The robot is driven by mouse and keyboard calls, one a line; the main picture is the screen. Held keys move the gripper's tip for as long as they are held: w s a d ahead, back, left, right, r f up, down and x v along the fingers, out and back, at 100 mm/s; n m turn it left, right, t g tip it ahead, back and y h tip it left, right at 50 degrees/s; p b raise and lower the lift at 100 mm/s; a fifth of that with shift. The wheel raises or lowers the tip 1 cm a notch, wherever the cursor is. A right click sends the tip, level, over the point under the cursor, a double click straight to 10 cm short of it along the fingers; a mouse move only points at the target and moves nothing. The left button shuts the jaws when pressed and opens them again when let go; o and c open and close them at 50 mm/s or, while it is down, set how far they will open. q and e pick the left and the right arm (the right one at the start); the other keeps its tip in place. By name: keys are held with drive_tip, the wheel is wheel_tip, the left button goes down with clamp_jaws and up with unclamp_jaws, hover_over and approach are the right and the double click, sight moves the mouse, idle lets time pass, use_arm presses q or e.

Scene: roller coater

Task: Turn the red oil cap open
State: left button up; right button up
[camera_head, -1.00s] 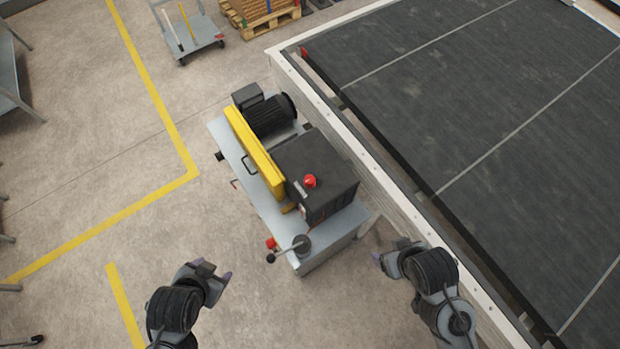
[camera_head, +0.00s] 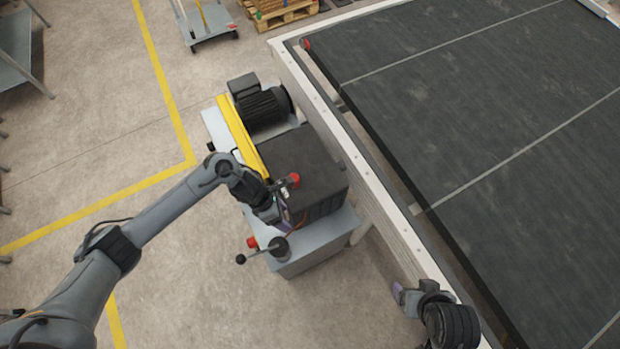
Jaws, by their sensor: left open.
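The red oil cap (camera_head: 294,180) sits on top of the dark box-shaped housing (camera_head: 318,172) of the machine. My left arm reaches in from the left, and my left gripper (camera_head: 284,203) is at the left front edge of the housing, just beside and below the cap in the picture. It is open, and its fingers are partly hidden and small. I cannot tell whether it touches the housing; it is not closed around the cap. My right gripper (camera_head: 398,292) is at the lower right, over the floor and away from the machine; its jaw opening is too unclear to tell.
A yellow guard (camera_head: 236,130) and a black motor (camera_head: 262,106) stand behind the housing. A lever with a black knob (camera_head: 241,259) and a red knob (camera_head: 252,242) are at the machine's front. The conveyor's white rail (camera_head: 352,155) runs close on the right.

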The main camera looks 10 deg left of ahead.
use_arm(q)
drive_tip(key=w+a+r+t+y+b, duration=0.1)
drive_tip(key=w+a+r, duration=0.15)
drive_tip(key=w, duration=0.35)
drive_tip(key=w+a+r+t, duration=0.1)
drive_tip(key=w+a+r, duration=0.1)
drive_tip(key=w+r, duration=0.25)
drive_tip(key=shift+t, duration=0.4)
drive_tip(key=x, duration=0.7)
drive_tip(key=w+x, duration=0.1)
drive_tip(key=x, duration=0.2)
drive_tip(key=shift+w+d+f+p, duration=0.1)
drive_tip(key=shift+w+d+p, duration=0.05)
drive_tip(key=shift+d+p, duration=0.2)
drive_tip(key=c, duration=1.1)
drive_tip(key=shift+o, duration=0.2)
